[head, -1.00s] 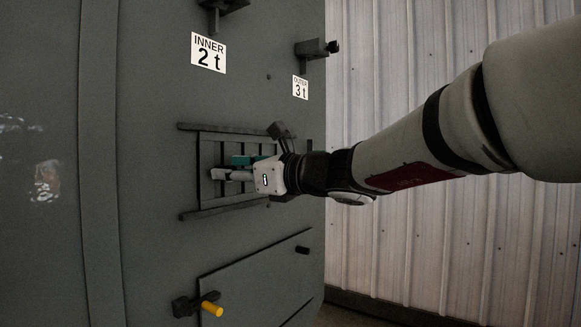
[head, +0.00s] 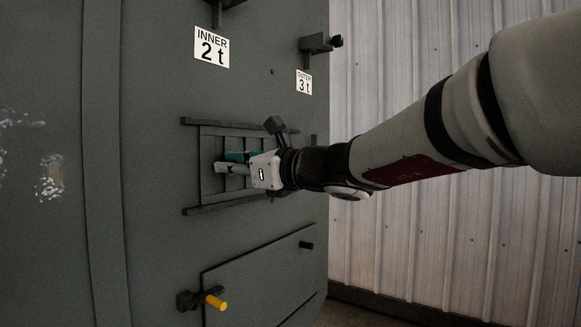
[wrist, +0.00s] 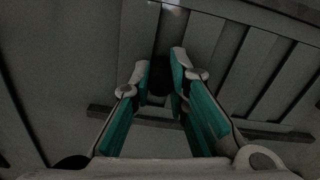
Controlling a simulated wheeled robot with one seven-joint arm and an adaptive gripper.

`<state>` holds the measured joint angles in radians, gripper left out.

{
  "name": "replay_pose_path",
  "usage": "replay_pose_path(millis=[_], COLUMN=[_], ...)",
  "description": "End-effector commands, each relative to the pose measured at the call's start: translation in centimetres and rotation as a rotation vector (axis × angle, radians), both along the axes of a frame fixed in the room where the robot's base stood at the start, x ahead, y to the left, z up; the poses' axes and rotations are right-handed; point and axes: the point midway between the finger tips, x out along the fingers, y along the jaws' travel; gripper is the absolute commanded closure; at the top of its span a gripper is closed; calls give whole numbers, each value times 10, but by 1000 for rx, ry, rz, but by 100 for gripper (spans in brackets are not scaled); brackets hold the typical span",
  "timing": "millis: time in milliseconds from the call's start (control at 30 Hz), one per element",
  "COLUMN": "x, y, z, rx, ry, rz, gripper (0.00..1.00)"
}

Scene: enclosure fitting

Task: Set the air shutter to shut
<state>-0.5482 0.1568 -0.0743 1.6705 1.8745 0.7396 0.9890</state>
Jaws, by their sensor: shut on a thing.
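The air shutter is a dark slatted plate (head: 207,182) between an upper and a lower rail on the grey enclosure front in the head view. Its slats (wrist: 203,38) and dark slots also fill the upper right of the wrist view. My gripper (head: 227,163) reaches in from the right, in front of the slats. In the wrist view my gripper (wrist: 162,75) has its teal-padded fingers closed around a small dark knob (wrist: 159,82) on the shutter. Most of the knob is hidden by the fingers, and my gripper covers the shutter's middle and right in the head view.
Above are an "INNER 2 t" label (head: 212,47), an "OUTER 3 t" label (head: 304,83) and a dark latch (head: 318,43). Below is a hatch (head: 262,275) with a yellow-tipped handle (head: 216,302). A corrugated wall (head: 400,80) stands to the right.

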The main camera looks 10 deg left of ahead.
Motion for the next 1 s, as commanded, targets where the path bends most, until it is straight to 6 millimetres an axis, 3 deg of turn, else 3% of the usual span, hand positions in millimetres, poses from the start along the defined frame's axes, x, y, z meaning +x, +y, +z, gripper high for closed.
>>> replay_pose_path(millis=[233, 267, 333, 767, 1000], x=[-4, -4, -4, -5, -18], y=[3, 3, 3, -2, -37], z=[-1, -1, -1, 2, 1], rx=[-1, -1, -1, 3, 1], ry=[0, 0, 0, -3, -2], rz=[9, 9, 9, 7, 2], gripper=[100, 78, 64, 64, 64])
